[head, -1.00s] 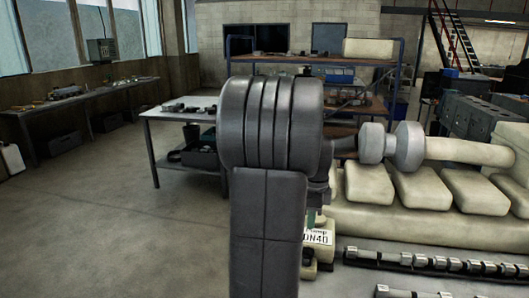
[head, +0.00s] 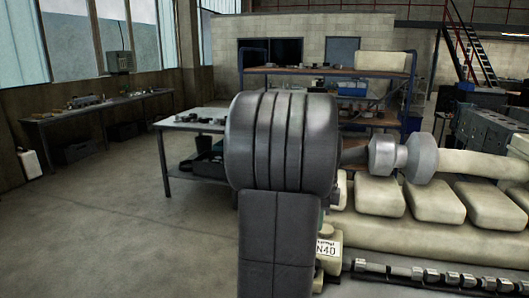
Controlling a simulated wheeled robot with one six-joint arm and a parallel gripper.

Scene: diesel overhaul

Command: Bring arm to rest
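My own arm stands upright in the middle of the head view, with a thick grey ribbed joint (head: 283,141) on top of a dark grey link (head: 277,245). My gripper does not show; I cannot tell what it holds. The arm covers part of the scene behind it.
A large cream engine (head: 430,236) with a grey-and-cream shaft lies right of my arm. A label plate (head: 327,247) sits close beside the link. A work table (head: 185,124) and shelf rack (head: 415,75) stand behind. A long bench (head: 98,106) runs along the left wall.

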